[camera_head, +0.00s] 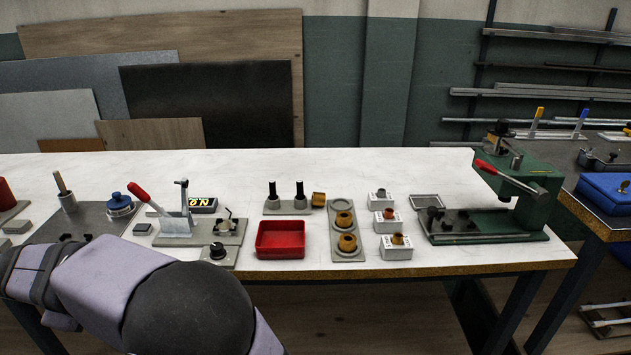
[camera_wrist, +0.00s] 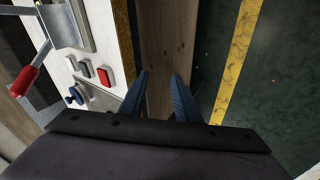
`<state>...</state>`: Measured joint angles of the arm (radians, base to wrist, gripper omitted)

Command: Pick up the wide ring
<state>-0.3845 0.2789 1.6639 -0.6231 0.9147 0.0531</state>
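Several brass-coloured rings show in the head view, and I cannot tell for certain which is the wide ring. One ring (camera_head: 319,199) stands at the right end of a grey base with two black posts (camera_head: 285,206). Two larger rings, a rear one (camera_head: 343,218) and a front one (camera_head: 347,242), sit on a grey plate (camera_head: 348,257). Smaller ring-like parts sit on white boxes to the right. My gripper (camera_wrist: 160,84) is open and empty in the wrist view, its blue fingers apart past the table edge. No ring shows there; the head view does not show the gripper.
A red tray (camera_head: 280,252) stands left of the ring plate. A toggle clamp with red handle (camera_head: 149,203) is further left. A green press (camera_head: 515,212) stands at the right. My arm crosses the front left. The white table (camera_head: 400,165) is clear along the back.

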